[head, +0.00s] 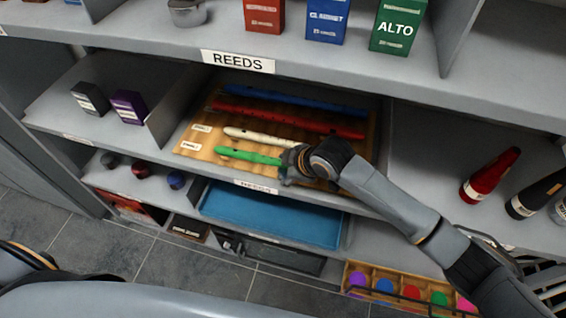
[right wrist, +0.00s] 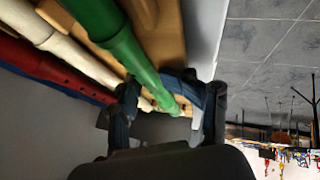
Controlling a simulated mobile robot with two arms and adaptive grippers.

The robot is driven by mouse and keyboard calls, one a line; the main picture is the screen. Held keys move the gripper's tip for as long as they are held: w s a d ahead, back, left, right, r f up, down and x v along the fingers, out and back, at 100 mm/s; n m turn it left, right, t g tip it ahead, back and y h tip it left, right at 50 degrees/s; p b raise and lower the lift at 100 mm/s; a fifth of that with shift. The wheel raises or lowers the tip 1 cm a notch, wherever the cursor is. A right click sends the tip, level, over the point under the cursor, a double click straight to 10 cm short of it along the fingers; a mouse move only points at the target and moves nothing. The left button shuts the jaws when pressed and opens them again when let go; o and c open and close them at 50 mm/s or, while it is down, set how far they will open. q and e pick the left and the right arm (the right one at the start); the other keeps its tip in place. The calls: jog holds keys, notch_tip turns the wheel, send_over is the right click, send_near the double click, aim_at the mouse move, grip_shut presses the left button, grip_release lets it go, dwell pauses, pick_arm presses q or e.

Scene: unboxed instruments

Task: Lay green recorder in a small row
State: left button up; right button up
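The green recorder (head: 248,156) lies near the front edge of a wooden board (head: 190,150), beside the cream recorder (head: 262,137). Behind them lie the red recorder (head: 290,118) and the blue recorder (head: 295,97), roughly parallel. My right gripper (head: 298,160) is at the green recorder's right end and hides that end in the head view. In the right wrist view the green recorder (right wrist: 125,50) runs between the spread fingers of my right gripper (right wrist: 165,100), with a gap visible on one side. My left gripper is not in view.
The shelf above, labelled REEDS (head: 238,62), overhangs the board closely. A blue tray (head: 270,218) is on the shelf below. Dark and purple boxes (head: 129,107) stand left of a divider. A red bottle-like object (head: 489,176) lies at right.

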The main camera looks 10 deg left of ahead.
jog(key=shift+w+d+r, duration=0.1)
jog(key=shift+w+r, duration=0.05)
jog(key=shift+r, duration=0.05)
dwell(0.4)
jog(key=shift+r, duration=0.1)
jog(key=shift+d+r, duration=0.15)
jog(key=shift+r, duration=0.05)
jog(key=v, duration=0.7)
jog(key=shift+d, duration=0.15)
